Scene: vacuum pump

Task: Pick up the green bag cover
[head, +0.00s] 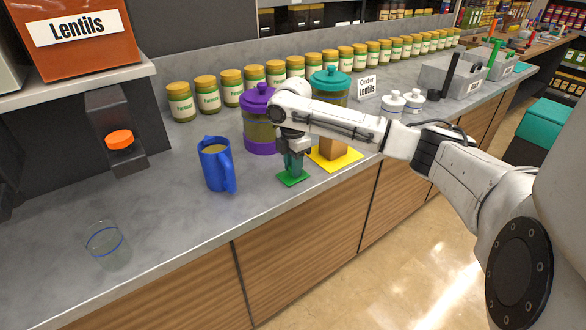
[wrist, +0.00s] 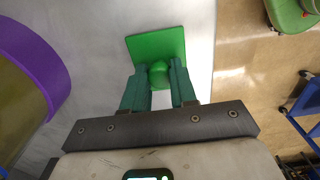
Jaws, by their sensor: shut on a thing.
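The green bag cover (head: 293,180) is a flat green square with a rounded green knob, at the counter's front edge in the head view. In the wrist view the cover (wrist: 160,44) shows its square plate beyond the fingertips. My gripper (head: 292,168) points down over it. In the wrist view my gripper (wrist: 159,75) has its two dark green fingers on either side of the knob, shut on it. The cover appears at or very near the counter surface; I cannot tell if there is a gap.
A purple-lidded jar (head: 258,120) stands close behind-left of my gripper. A blue pitcher (head: 215,165) is to the left. A brown block on a yellow square (head: 350,155) is to the right. A glass (head: 103,240) stands farther left. The counter between pitcher and glass is clear.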

